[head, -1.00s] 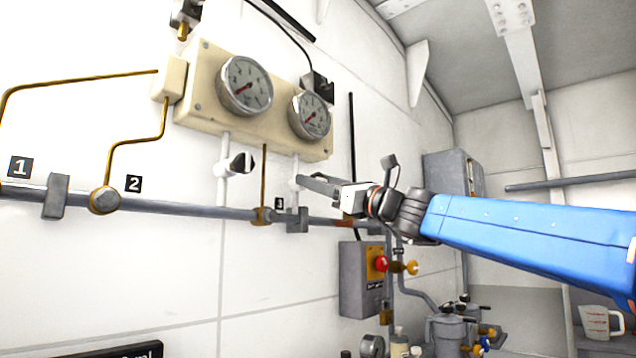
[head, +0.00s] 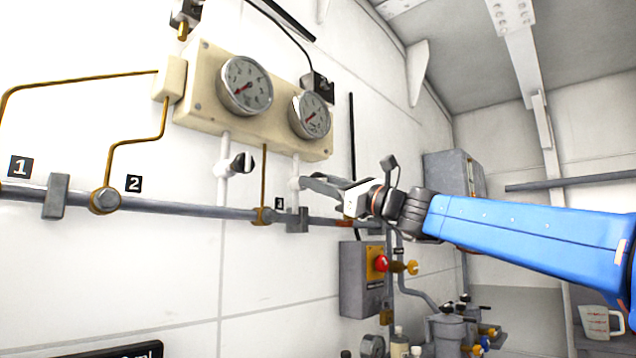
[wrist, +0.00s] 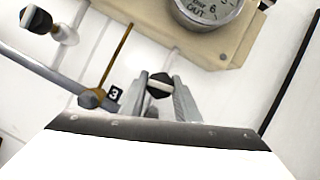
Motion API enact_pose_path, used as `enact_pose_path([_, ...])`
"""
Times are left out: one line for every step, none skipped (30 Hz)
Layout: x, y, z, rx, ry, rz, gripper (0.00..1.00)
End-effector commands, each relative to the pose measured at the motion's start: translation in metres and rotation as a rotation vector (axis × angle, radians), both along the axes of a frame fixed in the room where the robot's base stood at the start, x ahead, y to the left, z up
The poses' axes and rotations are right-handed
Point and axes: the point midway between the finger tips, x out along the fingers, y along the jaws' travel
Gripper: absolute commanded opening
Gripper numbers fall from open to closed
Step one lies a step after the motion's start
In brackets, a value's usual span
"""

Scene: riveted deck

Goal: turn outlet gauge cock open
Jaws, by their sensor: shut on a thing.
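The outlet gauge cock is a white fitting (head: 294,183) on the white pipe below the right-hand gauge (head: 310,116). In the wrist view that gauge (wrist: 208,8) reads "OUT". My gripper (head: 305,184) reaches the cock from the right. In the wrist view the cock's round black knob (wrist: 159,85) with a pale stripe sits between my two grey fingers, and my gripper (wrist: 160,90) is shut on it. The stripe lies nearly level in that view. In the head view the fingers hide the knob.
A similar cock with a black knob (head: 242,163) stands to the left under the other gauge (head: 245,86). A grey horizontal pipe (head: 180,208) runs just below. A grey box with a red button (head: 381,263) and several fittings lie lower right. The wall below left is mostly bare.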

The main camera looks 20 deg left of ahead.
Motion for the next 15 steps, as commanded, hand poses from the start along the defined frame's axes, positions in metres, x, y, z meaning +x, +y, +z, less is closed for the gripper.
enact_pose_path([0.0013,-0.0004,-0.0004,-0.014,-0.032,-0.001,0.07])
enact_pose_path([0.0013,-0.0005,-0.0001,-0.024,-0.056,-0.002,0.07])
enact_pose_path([0.0011,-0.0006,0.0000,-0.036,-0.088,0.000,0.07])
enact_pose_path([0.0014,-0.0006,-0.0003,-0.048,-0.113,-0.001,0.07])
enact_pose_path([0.0014,-0.0003,-0.0003,-0.059,-0.139,0.000,0.07])
enact_pose_path([0.0014,-0.0003,-0.0002,-0.073,-0.175,-0.001,0.07])
enact_pose_path([0.0016,-0.0002,-0.0003,-0.084,-0.201,-0.001,0.07])
enact_pose_path([0.0017,-0.0002,-0.0005,-0.095,-0.227,0.000,0.07])
enact_pose_path([0.0019,-0.0004,-0.0004,-0.111,-0.262,-0.001,0.07])
enact_pose_path([0.0016,-0.0007,0.0001,-0.120,-0.290,0.000,0.07])
enact_pose_path([0.0016,-0.0007,0.0001,-0.132,-0.316,0.000,0.07])
enact_pose_path([0.0016,-0.0006,0.0000,-0.146,-0.351,-0.001,0.07])
enact_pose_path([0.0013,-0.0004,0.0002,-0.156,-0.377,0.001,0.07])
enact_pose_path([0.0017,-0.0003,0.0000,-0.169,-0.405,0.000,0.07])
enact_pose_path([0.0017,-0.0001,-0.0004,-0.183,-0.438,0.001,0.07])
